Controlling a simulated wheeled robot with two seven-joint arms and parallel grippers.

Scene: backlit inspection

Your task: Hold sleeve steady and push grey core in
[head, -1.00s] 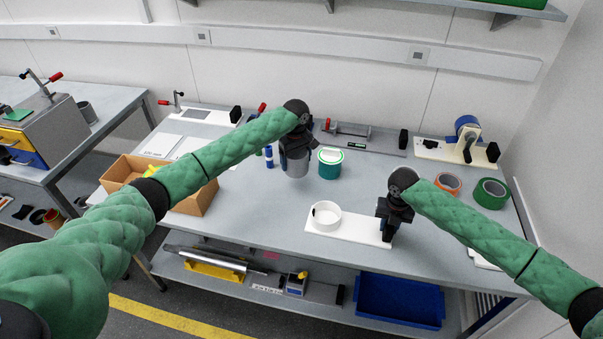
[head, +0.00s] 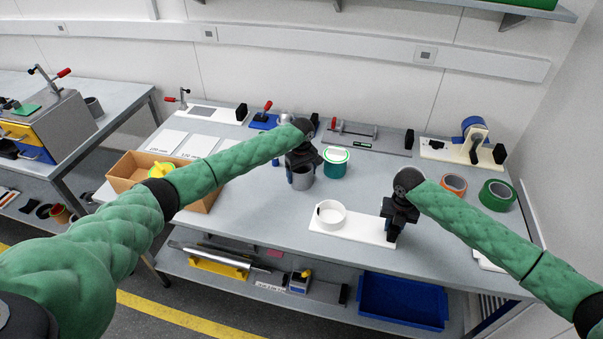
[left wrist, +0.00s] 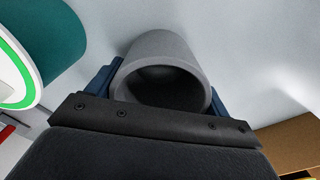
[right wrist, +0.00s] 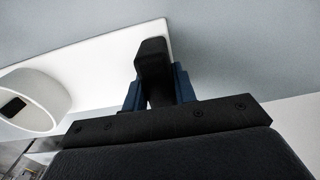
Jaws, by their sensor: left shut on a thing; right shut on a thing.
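The grey core (head: 301,179) is a hollow grey cylinder in my left gripper (head: 301,166), left of the teal tin. In the left wrist view the core (left wrist: 165,55) sits between the blue fingers, its dark round opening facing the camera. I cannot tell whether it touches the table. The sleeve (head: 331,222) is a short white ring with a dark spot on its side, on a white plate (head: 352,232). My right gripper (head: 392,224) is shut on a black upright block (right wrist: 152,58) at the plate's right end. The sleeve also shows at the left of the right wrist view (right wrist: 30,95).
A teal tin (head: 335,168) with a white and green top stands close right of the core. A cardboard box (head: 128,167) is at the left. Tape rolls (head: 496,195) and a dispenser (head: 468,145) stand at the right. The table between core and sleeve is clear.

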